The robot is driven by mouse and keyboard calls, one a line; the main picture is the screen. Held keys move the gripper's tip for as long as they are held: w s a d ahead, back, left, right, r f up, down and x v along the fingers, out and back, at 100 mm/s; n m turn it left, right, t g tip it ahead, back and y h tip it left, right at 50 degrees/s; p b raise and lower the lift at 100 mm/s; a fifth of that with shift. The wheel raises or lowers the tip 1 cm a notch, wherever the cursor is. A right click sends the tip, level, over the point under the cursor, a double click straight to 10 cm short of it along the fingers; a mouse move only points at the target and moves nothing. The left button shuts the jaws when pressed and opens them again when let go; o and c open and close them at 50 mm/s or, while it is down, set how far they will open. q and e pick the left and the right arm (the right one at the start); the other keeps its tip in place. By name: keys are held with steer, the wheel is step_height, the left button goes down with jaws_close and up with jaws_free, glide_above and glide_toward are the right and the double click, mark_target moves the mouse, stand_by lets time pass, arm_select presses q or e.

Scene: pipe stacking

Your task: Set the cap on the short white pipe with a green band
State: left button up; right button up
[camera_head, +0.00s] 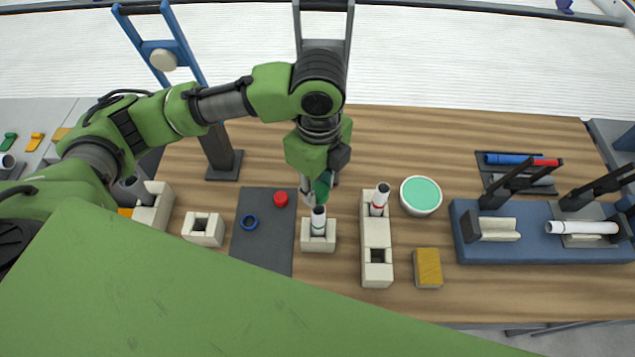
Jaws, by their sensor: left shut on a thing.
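A short white pipe (318,222) stands upright in a small white block (318,244) in the middle of the table. Its band is partly in shadow and looks dark greenish. My left gripper (320,190) points down just above and behind this pipe. It is shut on a small dark green thing, which looks like the cap (323,187); the fingers hide part of it. From this angle I cannot tell whether the cap touches the pipe top. My right gripper is not in view.
Another white pipe with a red band (379,201) stands in a long white block (376,240). A dark mat (264,255) holds a red cap (281,198) and a blue ring (250,223). A round green-topped tub (421,195), a yellow-topped block (428,268) and a blue rack (520,247) stand right.

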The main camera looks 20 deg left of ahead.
arm_select(q)
steer(key=b, duration=0.4)
glide_above(318, 209)
step_height(318, 209, down, 4)
steer(key=shift+f, duration=0.7)
steer(key=shift+f+p, duration=0.1)
steer(key=shift+p, duration=0.6)
stand_by(0.6)
steer(key=shift+f, duration=0.6)
stand_by(0.6)
steer(key=shift+p, duration=1.05)
stand_by(0.7)
steer(key=shift+f+p, duration=0.45)
steer(key=shift+p, duration=0.3)
stand_by(1.5)
